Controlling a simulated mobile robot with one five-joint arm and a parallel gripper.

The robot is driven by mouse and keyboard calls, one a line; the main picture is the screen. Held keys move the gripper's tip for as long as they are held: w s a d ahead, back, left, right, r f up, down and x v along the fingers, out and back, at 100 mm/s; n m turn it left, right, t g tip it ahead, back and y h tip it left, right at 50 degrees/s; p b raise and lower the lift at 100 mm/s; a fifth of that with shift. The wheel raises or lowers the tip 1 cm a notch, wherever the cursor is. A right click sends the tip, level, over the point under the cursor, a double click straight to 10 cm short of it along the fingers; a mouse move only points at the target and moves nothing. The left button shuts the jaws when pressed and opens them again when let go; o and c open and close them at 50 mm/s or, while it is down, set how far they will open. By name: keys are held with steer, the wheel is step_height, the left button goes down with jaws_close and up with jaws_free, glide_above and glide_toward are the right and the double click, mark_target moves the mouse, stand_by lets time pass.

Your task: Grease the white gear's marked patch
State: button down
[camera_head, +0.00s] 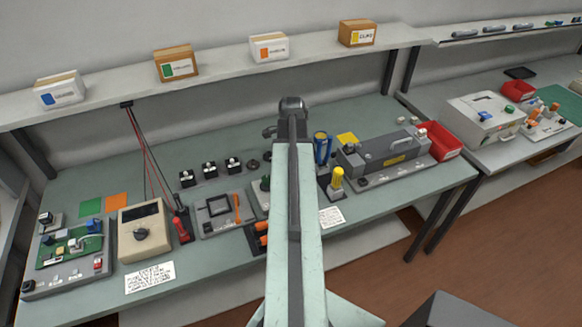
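A long grey toner cartridge (385,152) with a yellow label and a light handle lies on a grey tray at the right of the bench. I cannot make out a white gear or a marked patch on it at this size. A yellow-topped container (337,178) and a blue cylinder (321,147) stand just left of the cartridge; I cannot tell which holds grease. My arm rises through the middle of the view to a dark joint. My gripper's fingertips do not show, and the arm hides part of the bench behind it.
The green bench (200,275) also holds a beige meter (145,232), a circuit board fixture (68,250), small black blocks and orange-handled tools (262,235). A red bin (440,141) stands right of the cartridge. Boxes line the shelf (215,68) above.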

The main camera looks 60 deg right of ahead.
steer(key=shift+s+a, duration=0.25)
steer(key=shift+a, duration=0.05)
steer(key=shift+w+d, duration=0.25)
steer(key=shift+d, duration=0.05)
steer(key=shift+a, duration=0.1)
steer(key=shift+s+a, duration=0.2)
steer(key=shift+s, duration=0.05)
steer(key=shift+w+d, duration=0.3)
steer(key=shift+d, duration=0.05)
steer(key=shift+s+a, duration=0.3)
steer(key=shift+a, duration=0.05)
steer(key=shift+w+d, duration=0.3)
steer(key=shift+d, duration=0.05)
